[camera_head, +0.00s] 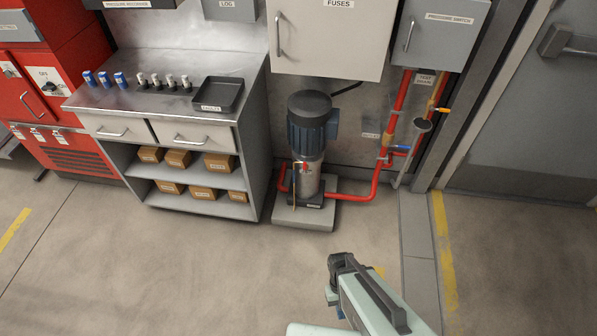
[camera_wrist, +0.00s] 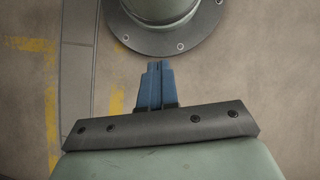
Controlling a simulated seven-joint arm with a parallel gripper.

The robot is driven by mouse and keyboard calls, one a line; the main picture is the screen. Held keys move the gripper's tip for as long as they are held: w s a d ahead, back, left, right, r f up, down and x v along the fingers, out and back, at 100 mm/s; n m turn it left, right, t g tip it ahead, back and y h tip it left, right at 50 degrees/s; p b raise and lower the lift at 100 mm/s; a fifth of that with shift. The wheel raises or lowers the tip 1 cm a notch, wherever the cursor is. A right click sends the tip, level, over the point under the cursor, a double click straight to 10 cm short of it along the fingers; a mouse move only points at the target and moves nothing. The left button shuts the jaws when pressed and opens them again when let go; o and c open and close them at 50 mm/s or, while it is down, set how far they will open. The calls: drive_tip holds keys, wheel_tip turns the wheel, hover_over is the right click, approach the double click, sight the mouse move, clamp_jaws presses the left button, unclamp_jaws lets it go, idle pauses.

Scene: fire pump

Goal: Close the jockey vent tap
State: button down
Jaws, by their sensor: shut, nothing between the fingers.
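The jockey pump (camera_head: 309,130) stands upright on a low plinth, with a dark blue motor on a silver body. A small red-handled tap (camera_head: 305,167) shows on the front of the body, with a thin brass-coloured pipe (camera_head: 294,186) running down beside it. The tap is too small to tell how its handle is turned. My gripper (camera_head: 332,298) is low at the front, well short of the pump and touching nothing. In the wrist view its blue fingers (camera_wrist: 157,66) are together and empty, pointing at the floor beside my round base. The tap is not in the wrist view.
A steel bench (camera_head: 150,105) with fuses and a black tray (camera_head: 218,94) stands left of the pump. Red pipe (camera_head: 360,196) runs right to a blue-handled valve (camera_head: 400,149) and a drain funnel (camera_head: 422,125). A fuse cabinet (camera_head: 330,35) hangs above. The floor before the pump is clear.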

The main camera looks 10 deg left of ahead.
sight(305, 167)
drive_tip(key=w+a+f+n+t+h, duration=0.3)
drive_tip(key=w+a+n+t, duration=0.1)
drive_tip(key=w+a, duration=0.6)
drive_tip(key=w+a+f+n+t+h, duration=0.2)
drive_tip(key=w+a+f+n+t, duration=0.15)
drive_tip(key=w+a, duration=0.65)
drive_tip(key=w+a+r+t+h, duration=0.1)
drive_tip(key=w+a+r+t, duration=0.2)
drive_tip(key=w, duration=0.4)
drive_tip(key=w+a+r+t+h, duration=0.1)
drive_tip(key=w+a+r+t, duration=0.3)
drive_tip(key=w+t, duration=0.2)
drive_tip(key=w+a+r+t+h, duration=0.1)
drive_tip(key=w+a+r+t, duration=0.2)
drive_tip(key=w, duration=0.6)
drive_tip(key=shift+w+a+r+t, duration=0.25)
drive_tip(key=shift+r+t, duration=0.25)
drive_tip(key=shift+t, duration=0.15)
drive_tip(key=shift+d, duration=0.1)
drive_tip(key=x, duration=1.3)
drive_tip(key=shift+w+d, duration=0.3)
